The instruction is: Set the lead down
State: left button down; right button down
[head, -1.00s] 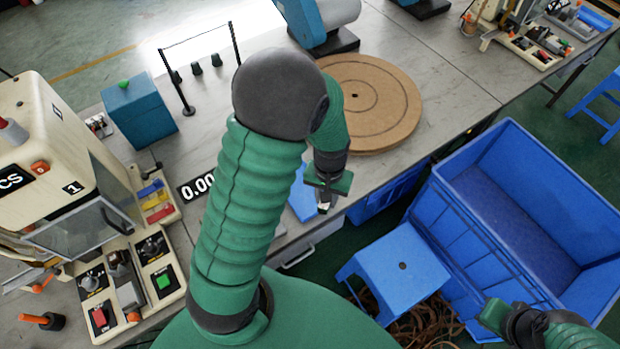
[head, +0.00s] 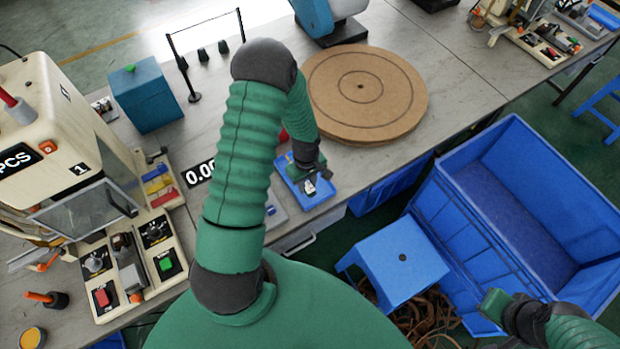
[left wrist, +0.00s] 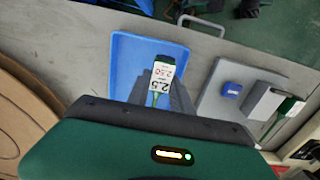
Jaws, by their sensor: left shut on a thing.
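The lead (left wrist: 164,78) shows in the left wrist view as a small piece with a white label marked 2.5 and green parts. My left gripper (left wrist: 160,92) is shut on it, with a grey finger on each side. A shallow blue tray (left wrist: 125,52) lies behind and below it. In the head view my left gripper (head: 309,184) is over the blue tray (head: 322,196) at the table's front edge. Whether the lead touches the tray I cannot tell. My right gripper (head: 494,304) is at the lower right, away from the table; its jaw opening is unclear.
A round brown turntable (head: 400,95) lies just beyond the tray. A grey fixture with a blue block (left wrist: 232,89) sits beside the tray in the left wrist view. A blue stool (head: 393,262) and a large blue bin (head: 470,225) stand off the table. A machine (head: 60,140) stands at left.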

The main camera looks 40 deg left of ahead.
pick_arm(q)
jog(key=shift+w+a+f, duration=0.1)
jog(key=shift+w+a, duration=0.2)
jog(key=shift+w, duration=0.35)
jog(key=shift+w+a+f, duration=0.1)
jog(key=shift+w+a, duration=0.15)
jog(key=shift+w, duration=0.35)
jog(key=f, duration=0.1)
jog(key=f+p, duration=0.1)
jog(key=f, duration=0.1)
jog(key=shift+w+f, duration=0.2)
jog(key=shift+f, duration=0.05)
jog(key=c, duration=1.1)
grip_release()
jog(key=shift+c, duration=0.2)
jog(key=shift+r, duration=0.1)
notch_tip(320, 180, up, 13)
jog(key=s+d+r+m+t, duration=0.1)
jog(key=s+d+r+m, duration=0.3)
jog(key=d+r+m, duration=0.2)
jog(key=s+d+r+m+t, duration=0.1)
jog(key=s+d+r+m, duration=0.2)
jog(key=d+r+m, duration=0.3)
jog(key=shift+s+d+m+t+b, duration=0.35)
jog(key=shift+d+m, duration=1.05)
jog(key=shift+d, duration=0.9)
